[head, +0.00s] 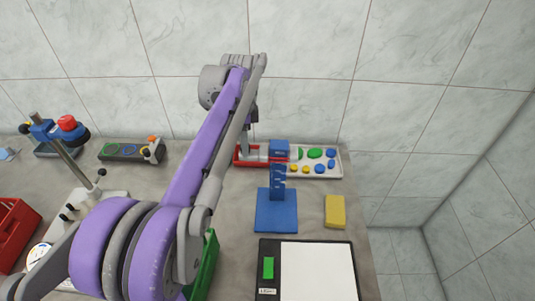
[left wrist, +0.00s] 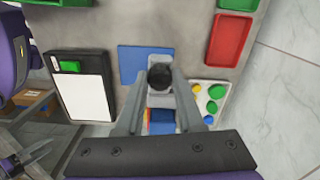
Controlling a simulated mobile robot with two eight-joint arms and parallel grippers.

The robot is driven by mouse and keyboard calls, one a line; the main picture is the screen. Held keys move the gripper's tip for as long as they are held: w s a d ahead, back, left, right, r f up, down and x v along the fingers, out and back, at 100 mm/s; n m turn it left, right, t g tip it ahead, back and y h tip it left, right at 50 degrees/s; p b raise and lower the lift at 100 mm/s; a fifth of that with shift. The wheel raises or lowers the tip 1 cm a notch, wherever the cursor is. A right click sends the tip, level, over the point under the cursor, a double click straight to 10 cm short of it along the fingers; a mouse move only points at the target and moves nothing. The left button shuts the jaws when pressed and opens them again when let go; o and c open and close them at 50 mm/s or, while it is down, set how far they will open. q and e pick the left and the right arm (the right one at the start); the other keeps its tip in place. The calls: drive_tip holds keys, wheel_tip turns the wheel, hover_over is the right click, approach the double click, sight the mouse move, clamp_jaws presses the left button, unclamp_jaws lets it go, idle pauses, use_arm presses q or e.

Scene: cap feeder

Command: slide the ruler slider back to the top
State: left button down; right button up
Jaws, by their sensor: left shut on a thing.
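A grey piece lies beside the knob, over the blue base (left wrist: 132,62). The ruler scale cannot be read.
A white tray (head: 340,174) of coloured caps lies behind and right of the stand, beside a red tray (head: 241,161). A yellow block (head: 335,211) lies to the right, a white panel (head: 318,272) in front. My left arm hides much of the left side.

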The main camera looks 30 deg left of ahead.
use_arm(q)
drive_tip(key=c, duration=0.7)
unclamp_jaws()
drive_tip(key=shift+r+p, duration=2.3)
drive_tip(key=shift+r, duration=1.8)
drive_tip(key=shift+w+f, duration=0.1)
use_arm(e)
wheel_tip(320, 180, up, 6)
drive_tip(key=w, duration=0.2)
drive_tip(key=shift+w+r, duration=0.15)
drive_tip(key=shift+w, duration=0.15)
drive_tip(key=shift+s, duration=0.15)
